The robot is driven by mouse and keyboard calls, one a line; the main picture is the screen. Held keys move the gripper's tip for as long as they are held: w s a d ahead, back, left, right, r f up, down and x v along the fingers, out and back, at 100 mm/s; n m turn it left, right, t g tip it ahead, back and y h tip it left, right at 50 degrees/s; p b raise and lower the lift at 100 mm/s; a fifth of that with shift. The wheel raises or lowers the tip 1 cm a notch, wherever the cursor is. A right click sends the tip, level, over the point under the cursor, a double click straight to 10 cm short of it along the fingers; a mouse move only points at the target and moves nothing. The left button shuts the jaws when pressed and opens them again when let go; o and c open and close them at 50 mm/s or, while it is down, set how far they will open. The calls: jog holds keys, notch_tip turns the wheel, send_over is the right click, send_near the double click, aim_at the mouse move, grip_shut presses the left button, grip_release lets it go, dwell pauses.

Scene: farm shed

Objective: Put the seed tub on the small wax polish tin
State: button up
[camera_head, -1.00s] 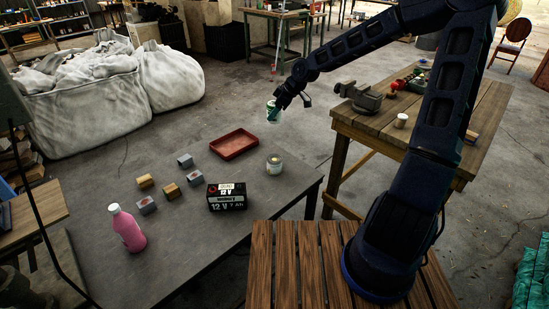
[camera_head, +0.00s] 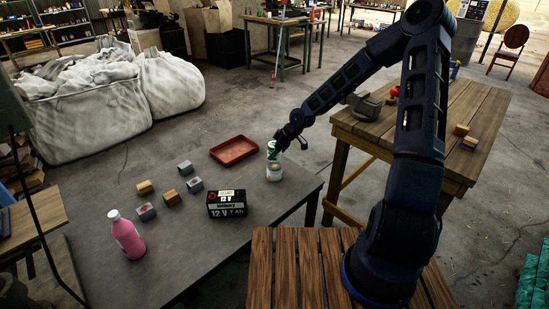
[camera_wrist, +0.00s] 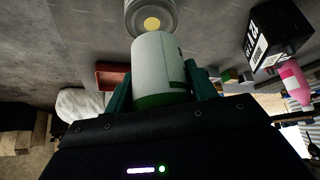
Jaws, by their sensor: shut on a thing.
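The seed tub (camera_head: 271,155), a white and green cylinder, is held in my gripper (camera_head: 277,147) above the grey table. In the wrist view the tub (camera_wrist: 158,62) sits between the two green fingers of my gripper (camera_wrist: 160,88), which touch its sides. The small wax polish tin (camera_head: 274,174) stands on the table near its right edge, just below the tub in the head view. I cannot tell whether tub and tin touch.
A red tray (camera_head: 234,151) lies left of and behind the tin. A black 12 V battery (camera_head: 227,204) stands in front and to the left. Several small blocks (camera_head: 171,198) and a pink bottle (camera_head: 126,236) are farther left. A wooden workbench (camera_head: 448,125) is on the right.

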jog(key=shift+f, duration=1.75)
jog(key=shift+f, duration=0.1)
jog(key=o, duration=1.1)
jog(key=shift+c, duration=0.2)
jog(key=v, duration=1.2)
